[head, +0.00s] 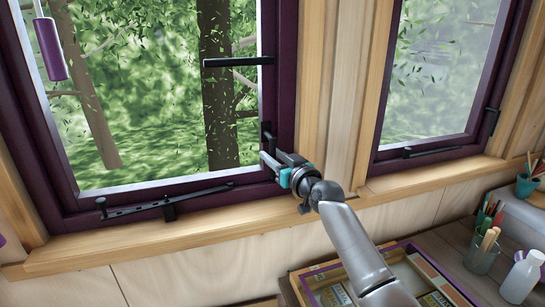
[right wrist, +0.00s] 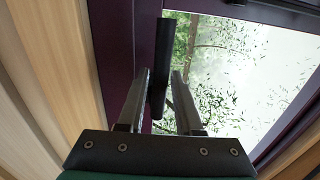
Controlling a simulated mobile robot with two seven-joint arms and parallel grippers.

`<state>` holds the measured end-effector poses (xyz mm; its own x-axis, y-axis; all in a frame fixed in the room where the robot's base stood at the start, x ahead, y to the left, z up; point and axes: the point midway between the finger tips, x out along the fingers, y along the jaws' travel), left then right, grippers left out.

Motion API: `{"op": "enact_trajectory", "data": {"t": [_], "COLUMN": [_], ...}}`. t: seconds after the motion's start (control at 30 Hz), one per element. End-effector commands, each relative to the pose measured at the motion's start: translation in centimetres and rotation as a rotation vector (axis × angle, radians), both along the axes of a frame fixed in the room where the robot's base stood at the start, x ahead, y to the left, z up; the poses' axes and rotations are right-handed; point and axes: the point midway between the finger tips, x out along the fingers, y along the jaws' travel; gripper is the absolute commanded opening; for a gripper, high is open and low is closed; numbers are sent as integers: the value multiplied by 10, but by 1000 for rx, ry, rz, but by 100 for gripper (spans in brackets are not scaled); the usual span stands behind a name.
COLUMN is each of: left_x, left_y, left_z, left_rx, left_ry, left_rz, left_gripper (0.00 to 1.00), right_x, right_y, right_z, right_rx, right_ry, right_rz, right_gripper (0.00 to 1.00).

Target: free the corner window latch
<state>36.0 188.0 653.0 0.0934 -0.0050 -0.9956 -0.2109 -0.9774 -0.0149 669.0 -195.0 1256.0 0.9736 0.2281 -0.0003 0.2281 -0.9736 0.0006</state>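The left window's dark purple frame (head: 282,85) fills much of the head view. A black latch piece (head: 267,137) sits on its right upright, just above the tips of my right gripper (head: 272,165). In the right wrist view a black bar handle (right wrist: 161,60) stands along the purple upright, between the two fingers (right wrist: 161,78). The fingers are apart, with a visible gap between bar and right finger; I cannot tell whether the left finger touches it. Another black bar (head: 238,62) sticks out level across the glass higher up. My left gripper is out of view.
A black stay arm (head: 165,203) lies along the left window's bottom rail. The wooden sill (head: 150,243) below is clear. The right window (head: 440,80) has its own black stay. A purple-edged box (head: 335,269), pencil jars (head: 481,253) and a white bottle (head: 521,277) stand lower right.

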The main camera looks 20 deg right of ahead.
Motion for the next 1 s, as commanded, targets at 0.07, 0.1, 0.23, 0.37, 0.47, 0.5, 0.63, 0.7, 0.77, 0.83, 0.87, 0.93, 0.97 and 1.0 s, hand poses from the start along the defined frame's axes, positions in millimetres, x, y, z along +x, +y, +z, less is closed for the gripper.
{"op": "enact_trajectory", "data": {"t": [0.07,0.1,0.23,0.37,0.47,0.5,0.63,0.7,0.77,0.83,0.87,0.93,0.97,1.0], "left_x": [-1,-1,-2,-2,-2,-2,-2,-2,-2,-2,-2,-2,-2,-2], "left_y": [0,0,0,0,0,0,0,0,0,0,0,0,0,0], "left_z": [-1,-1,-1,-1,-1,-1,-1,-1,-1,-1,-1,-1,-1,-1], "left_rx": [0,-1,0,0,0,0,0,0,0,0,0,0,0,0], "left_ry": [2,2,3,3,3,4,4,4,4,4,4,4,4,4], "left_rz": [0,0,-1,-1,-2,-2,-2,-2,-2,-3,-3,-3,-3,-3], "left_gripper": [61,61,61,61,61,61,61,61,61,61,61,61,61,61], "right_x": [3,3,4,3,3,3,3,3,3,3,3,3,3,3], "right_y": [1,1,1,1,1,1,1,1,1,1,1,1,1,1], "right_z": [0,0,0,0,0,0,0,0,0,0,0,0,0,0], "right_rx": [1,1,1,1,1,1,1,1,1,1,1,1,1,1], "right_ry": [-1,-1,-1,0,0,0,0,0,0,0,0,0,0,0], "right_rz": [0,0,0,0,0,0,0,0,0,0,0,0,0,0], "right_gripper": [34,34,34,34,24,19,5,0,0,0,0,0,0,0]}}
